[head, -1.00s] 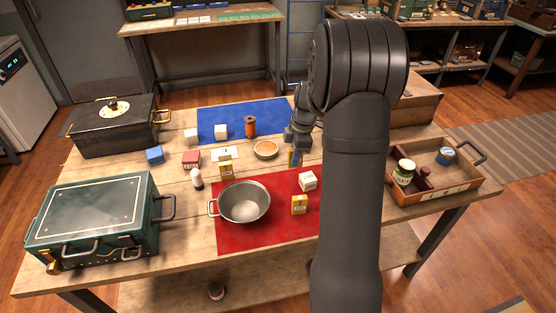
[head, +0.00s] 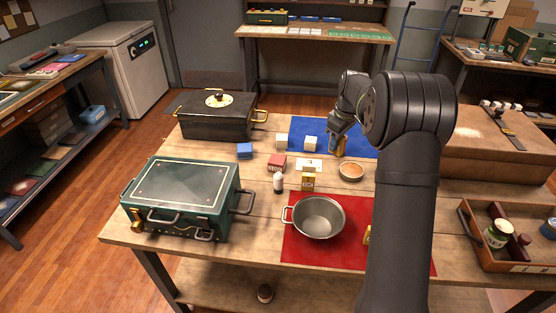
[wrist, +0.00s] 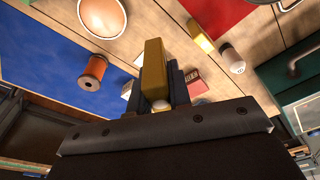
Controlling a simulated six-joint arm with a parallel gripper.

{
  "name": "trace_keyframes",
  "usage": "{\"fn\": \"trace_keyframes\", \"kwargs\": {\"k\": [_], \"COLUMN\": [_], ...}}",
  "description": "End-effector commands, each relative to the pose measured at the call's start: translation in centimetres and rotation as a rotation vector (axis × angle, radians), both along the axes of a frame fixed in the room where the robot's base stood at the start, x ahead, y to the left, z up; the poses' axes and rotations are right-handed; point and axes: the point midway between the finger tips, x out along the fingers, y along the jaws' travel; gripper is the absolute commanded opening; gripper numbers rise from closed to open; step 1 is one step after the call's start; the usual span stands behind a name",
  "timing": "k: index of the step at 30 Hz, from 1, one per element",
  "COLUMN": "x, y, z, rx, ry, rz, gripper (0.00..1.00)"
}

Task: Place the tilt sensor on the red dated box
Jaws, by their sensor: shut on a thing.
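My gripper (head: 338,150) is above the blue mat, pointing down. It is shut on an upright mustard-yellow block, taken to be the tilt sensor (wrist: 154,70), which stands out between the dark fingers in the wrist view. In the head view only a small yellow-orange patch shows at the fingertips. The red box (head: 277,162), taken to be the dated one, sits on bare wood left of the gripper, apart from it. It also shows in the wrist view (wrist: 197,86), partly hidden by a finger. Its date is too small to read.
A pot (head: 318,218) stands on the red mat. The orange spool (wrist: 92,73) is near the gripper.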

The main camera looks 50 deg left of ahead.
Motion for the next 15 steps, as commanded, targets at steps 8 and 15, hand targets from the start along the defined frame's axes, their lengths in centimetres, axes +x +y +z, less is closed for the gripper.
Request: {"fn": "trace_keyframes", "kwargs": {"k": [8,15], "x": [-3.0,-4.5], "y": [7.3,9.9], "z": [1.1,0.3], "rx": [0.012,0.015], "ry": [0.002,0.005], "rz": [-0.168,-0.206], "gripper": [0.0,0.0]}}
